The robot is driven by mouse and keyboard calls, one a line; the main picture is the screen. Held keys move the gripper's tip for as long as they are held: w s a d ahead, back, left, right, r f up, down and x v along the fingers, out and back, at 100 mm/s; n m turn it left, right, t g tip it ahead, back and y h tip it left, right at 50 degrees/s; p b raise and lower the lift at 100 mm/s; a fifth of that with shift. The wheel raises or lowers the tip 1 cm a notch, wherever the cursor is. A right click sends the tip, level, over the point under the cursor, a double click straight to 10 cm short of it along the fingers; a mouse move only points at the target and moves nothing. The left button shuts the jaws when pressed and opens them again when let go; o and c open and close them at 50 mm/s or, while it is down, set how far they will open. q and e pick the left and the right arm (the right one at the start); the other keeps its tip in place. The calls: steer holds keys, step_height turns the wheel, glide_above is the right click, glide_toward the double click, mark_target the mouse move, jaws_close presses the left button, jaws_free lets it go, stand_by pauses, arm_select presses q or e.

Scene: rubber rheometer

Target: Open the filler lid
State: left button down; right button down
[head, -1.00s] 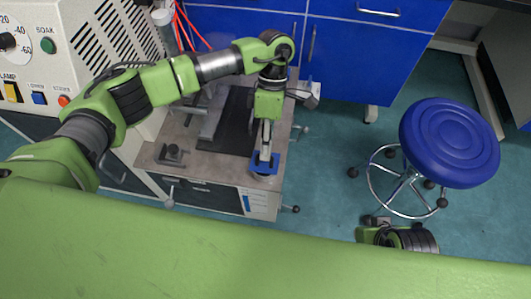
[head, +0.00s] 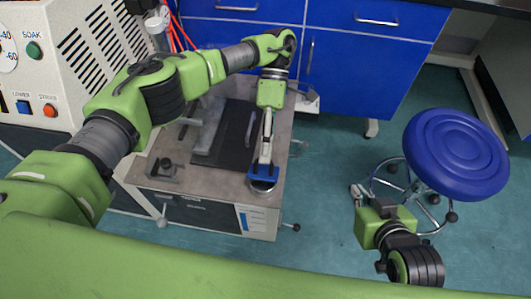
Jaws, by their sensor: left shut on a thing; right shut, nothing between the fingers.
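My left gripper (head: 265,160) points down at the front right corner of a small low cabinet (head: 210,182). It is shut on a small blue piece (head: 263,173), which I take to be the filler lid or its grip. A round grey metal rim (head: 262,187) shows just below the blue piece. I cannot tell whether the two touch, and the fingers partly hide the blue piece. My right gripper (head: 357,191) is shut and empty, over the floor between the cabinet and the stool.
A dark plate (head: 237,135) lies on the cabinet top, with a small dark clamp-like part (head: 163,170) to its left. A beige machine (head: 85,60) stands at the left. Blue drawers (head: 350,65) stand behind. A blue stool (head: 455,153) stands right of my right gripper.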

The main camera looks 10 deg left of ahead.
arm_select(q)
steer(key=shift+w+g, duration=0.25)
steer(key=shift+g, duration=0.15)
stand_by(0.5)
steer(key=c, duration=2.2)
jaws_free()
steer(key=shift+o, duration=0.2)
step_height(320, 180, up, 10)
